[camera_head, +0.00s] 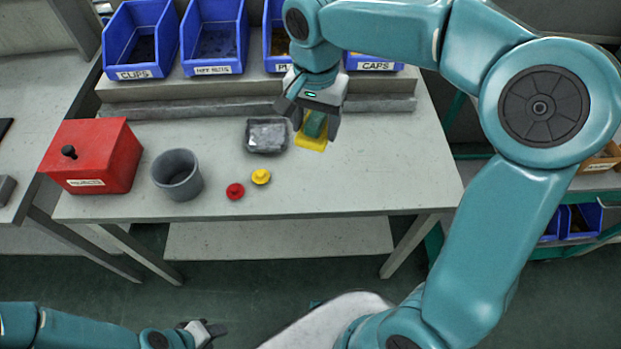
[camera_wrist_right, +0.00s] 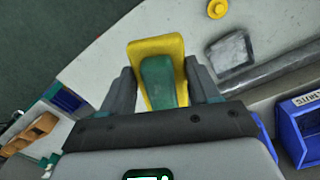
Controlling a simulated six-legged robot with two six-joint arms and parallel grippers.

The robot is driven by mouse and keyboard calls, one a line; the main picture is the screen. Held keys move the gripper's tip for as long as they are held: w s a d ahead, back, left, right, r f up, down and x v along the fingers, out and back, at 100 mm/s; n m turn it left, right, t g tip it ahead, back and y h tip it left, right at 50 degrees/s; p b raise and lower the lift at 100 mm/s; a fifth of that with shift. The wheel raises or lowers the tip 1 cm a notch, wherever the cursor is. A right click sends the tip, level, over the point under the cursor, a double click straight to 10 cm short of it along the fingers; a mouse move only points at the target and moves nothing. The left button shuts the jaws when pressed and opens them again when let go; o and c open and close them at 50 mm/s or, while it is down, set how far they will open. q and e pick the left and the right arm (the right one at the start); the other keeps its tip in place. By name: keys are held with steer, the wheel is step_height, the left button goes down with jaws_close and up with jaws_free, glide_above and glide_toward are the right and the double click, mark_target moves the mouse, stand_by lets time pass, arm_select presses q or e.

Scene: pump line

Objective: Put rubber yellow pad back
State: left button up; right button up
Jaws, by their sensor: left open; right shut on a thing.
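The yellow pad (camera_head: 309,143) has a green grip block on it and is at the right part of the bench, right of a grey metal tray (camera_head: 267,149). My right gripper (camera_head: 314,120) is shut on the pad by its green block. In the right wrist view the pad (camera_wrist_right: 154,47) shows between my fingers (camera_wrist_right: 160,85), green block uppermost. I cannot tell whether the pad touches the bench. My left gripper (camera_head: 209,331) is open and empty, low in front of the bench.
Several blue bins (camera_head: 141,74) stand on a raised shelf behind. A red box (camera_head: 107,150), a grey cup (camera_head: 178,174), a red knob-like piece (camera_head: 235,191) and a yellow one (camera_head: 261,177) stand left of the pad. The bench front right (camera_head: 390,185) is clear.

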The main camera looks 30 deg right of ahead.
mark_target(323, 133)
steer(key=f, duration=0.1)
steer(key=s+f, duration=0.1)
steer(key=f, duration=0.1)
steer(key=shift+s+d+f, duration=0.25)
steer(key=shift+s+f, duration=0.1)
step_height(323, 133, down, 11)
steer(key=shift+w+r+b, duration=0.1)
steer(key=shift+r+b, duration=0.1)
steer(key=shift+b, duration=0.2)
steer(key=f, duration=0.4)
steer(key=shift+w+a+f, duration=0.15)
steer(key=shift+w+f, duration=0.05)
steer(key=shift+w, duration=0.05)
steer(key=shift+f, duration=0.35)
steer(key=shift+f+b, duration=0.25)
steer(key=shift+b, duration=0.15)
steer(key=o, duration=1.1)
steer(key=shift+r, duration=0.1)
